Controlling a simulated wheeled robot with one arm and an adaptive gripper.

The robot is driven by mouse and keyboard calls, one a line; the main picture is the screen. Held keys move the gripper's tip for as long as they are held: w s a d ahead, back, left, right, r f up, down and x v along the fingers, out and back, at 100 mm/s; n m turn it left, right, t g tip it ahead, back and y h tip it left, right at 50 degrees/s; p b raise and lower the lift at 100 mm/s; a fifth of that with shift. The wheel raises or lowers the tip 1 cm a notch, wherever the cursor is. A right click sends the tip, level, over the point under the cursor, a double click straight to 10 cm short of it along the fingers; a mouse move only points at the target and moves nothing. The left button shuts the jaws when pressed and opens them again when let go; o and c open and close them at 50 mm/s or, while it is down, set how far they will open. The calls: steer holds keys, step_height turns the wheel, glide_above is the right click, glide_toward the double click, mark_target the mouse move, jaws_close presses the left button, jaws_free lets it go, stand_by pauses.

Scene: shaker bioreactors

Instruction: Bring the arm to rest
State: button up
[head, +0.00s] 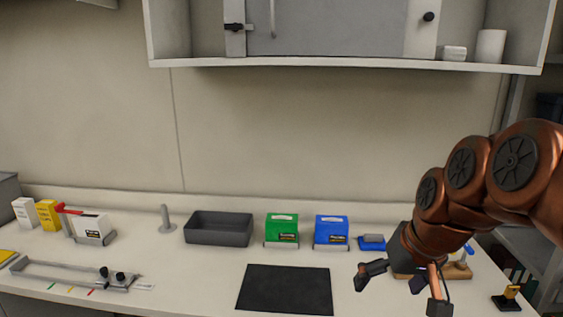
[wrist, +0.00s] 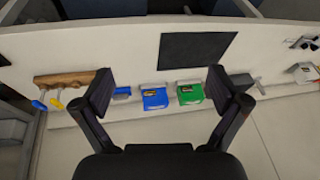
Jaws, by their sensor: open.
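My copper-coloured arm reaches in from the right in the head view, above the right part of the bench. My gripper (head: 402,283) points down and to the left there, right of the black mat. In the wrist view my gripper (wrist: 160,85) has its two dark fingers spread wide with nothing between them. A blue box (wrist: 154,98) and a green box (wrist: 190,94) show beyond the gap between the fingers, apart from them. No object is held.
The bench holds a black mat (head: 285,290), a grey bin (head: 218,228), a green box (head: 282,229), a blue box (head: 331,231) and a wooden holder (head: 459,271) close by the arm. A wall cabinet (head: 340,30) hangs above. Open space lies between cabinet and bench.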

steer(key=s+f+g+h, duration=0.1)
steer(key=s+f+g, duration=0.1)
steer(key=s+f, duration=0.5)
steer(key=s+f+g+h, duration=0.1)
steer(key=s+f+g, duration=0.2)
steer(key=s+f, duration=0.4)
steer(key=s, duration=0.6)
steer(key=shift+s+g, duration=0.3)
steer(key=shift+s, duration=0.1)
